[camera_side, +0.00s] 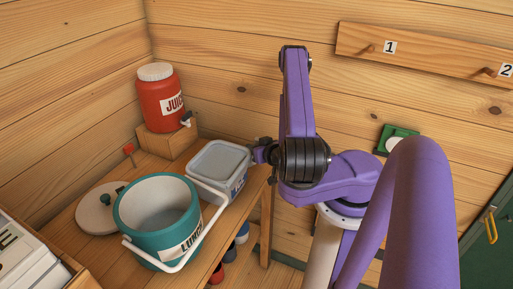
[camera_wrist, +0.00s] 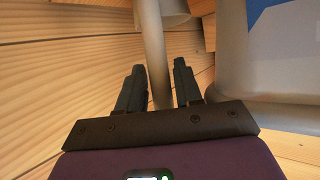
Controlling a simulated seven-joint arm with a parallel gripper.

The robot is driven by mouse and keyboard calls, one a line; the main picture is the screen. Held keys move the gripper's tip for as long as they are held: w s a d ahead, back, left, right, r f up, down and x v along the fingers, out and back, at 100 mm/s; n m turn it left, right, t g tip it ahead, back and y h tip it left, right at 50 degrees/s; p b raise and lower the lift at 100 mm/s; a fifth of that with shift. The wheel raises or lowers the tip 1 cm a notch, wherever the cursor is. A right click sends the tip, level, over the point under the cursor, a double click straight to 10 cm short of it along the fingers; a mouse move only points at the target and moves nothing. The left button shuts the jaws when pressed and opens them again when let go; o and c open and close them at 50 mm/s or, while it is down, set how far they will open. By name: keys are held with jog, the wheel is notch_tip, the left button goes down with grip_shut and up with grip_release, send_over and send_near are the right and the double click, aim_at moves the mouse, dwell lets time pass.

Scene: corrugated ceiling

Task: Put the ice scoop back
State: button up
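In the wrist view a pale grey rod with a rounded, tube-like end at the top, likely the ice scoop (camera_wrist: 153,55), runs between my gripper's fingers (camera_wrist: 158,72). The fingers stand apart on either side of it, and I see no clear grip on it. The tub also shows close by on the right in the wrist view (camera_wrist: 275,75). I cannot make out the scoop in the side view.
A teal bucket (camera_side: 150,237) with a white handle stands in front of the tub, with a round lid (camera_side: 97,212) beside it. A red juice jug (camera_side: 160,100) stands on a wooden block behind. A peg board (camera_side: 425,55) numbered 1 and 2 is on the wall.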

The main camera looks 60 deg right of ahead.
jog(key=shift+r, duration=0.15)
jog(key=v, duration=0.7)
jog(key=shift+a, duration=0.15)
jog(key=shift+s+r, duration=0.1)
jog(key=shift+s, duration=0.05)
